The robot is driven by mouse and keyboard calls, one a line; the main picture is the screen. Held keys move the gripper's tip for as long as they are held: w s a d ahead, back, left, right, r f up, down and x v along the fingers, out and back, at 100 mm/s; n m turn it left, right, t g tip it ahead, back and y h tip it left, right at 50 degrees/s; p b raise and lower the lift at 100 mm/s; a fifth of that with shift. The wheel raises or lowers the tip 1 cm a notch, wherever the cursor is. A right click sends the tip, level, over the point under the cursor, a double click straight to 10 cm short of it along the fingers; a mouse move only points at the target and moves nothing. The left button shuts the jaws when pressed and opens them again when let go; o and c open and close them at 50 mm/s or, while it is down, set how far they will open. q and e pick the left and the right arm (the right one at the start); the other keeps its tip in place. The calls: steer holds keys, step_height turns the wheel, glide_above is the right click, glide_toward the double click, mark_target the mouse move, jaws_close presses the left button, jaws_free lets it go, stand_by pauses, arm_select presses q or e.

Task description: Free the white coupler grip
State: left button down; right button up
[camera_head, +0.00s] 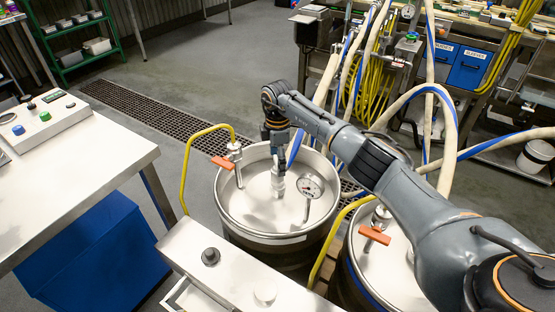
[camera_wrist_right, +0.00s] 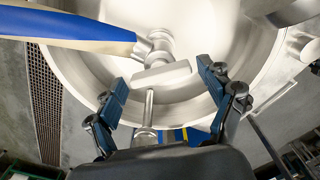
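My right arm reaches in from the right of the head view, with its gripper (camera_head: 278,150) pointing down into the steel vessel (camera_head: 231,206). A pale coupler (camera_head: 278,184) stands inside the vessel below the gripper. In the wrist view, the coupler (camera_wrist_right: 158,45) has a pale bar-shaped grip (camera_wrist_right: 162,75) across it. A white-and-blue hose (camera_wrist_right: 70,28) joins it from the left. The right gripper (camera_wrist_right: 161,78) is open, its two blue-padded fingers apart on either side of the grip. I see no contact. My left gripper is in neither view.
A pressure gauge (camera_head: 311,186) stands to the right of the coupler. An orange-handled valve (camera_head: 223,162) and yellow tube (camera_head: 184,165) are at the vessel's left. A second vessel (camera_head: 398,281) stands at right, and a steel bench (camera_head: 95,150) at left.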

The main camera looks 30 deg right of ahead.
steer(key=c, duration=0.7)
steer(key=n, duration=0.4)
steer(key=shift+n, duration=2.4)
steer(key=o, duration=1.2)
